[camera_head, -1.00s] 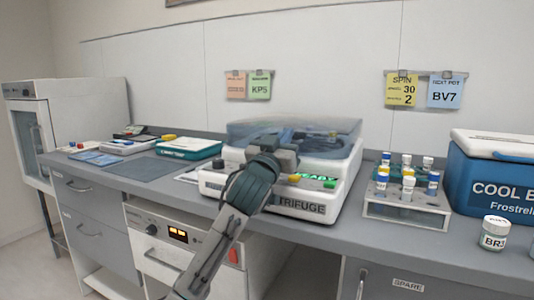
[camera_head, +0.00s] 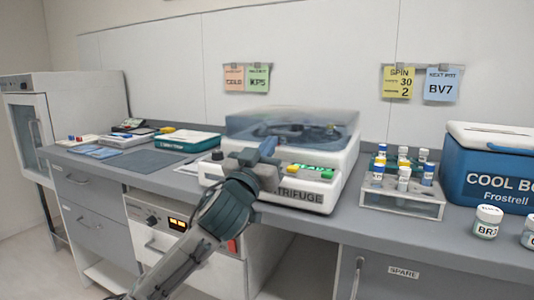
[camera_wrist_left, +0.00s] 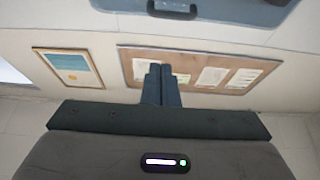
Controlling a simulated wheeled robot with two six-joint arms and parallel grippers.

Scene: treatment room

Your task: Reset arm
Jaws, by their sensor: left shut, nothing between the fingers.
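My left arm comes up from the bottom of the head view, and its gripper (camera_head: 262,152) is in front of the centrifuge (camera_head: 297,196). In the left wrist view the two fingers (camera_wrist_left: 161,84) are together, with nothing between them. The centrifuge is white, with a clear lid (camera_head: 290,124) that looks lowered over the rotor. A green display and yellow button show on its front, partly behind my arm. My right gripper is not in view.
A rack of capped vials (camera_head: 402,204), a labelled jar (camera_head: 487,222) and a blue cool box (camera_head: 489,170) stand at the right. A teal tray (camera_head: 186,141) and dark mat (camera_head: 153,163) lie at the left. Drawers are below the counter (camera_head: 330,222).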

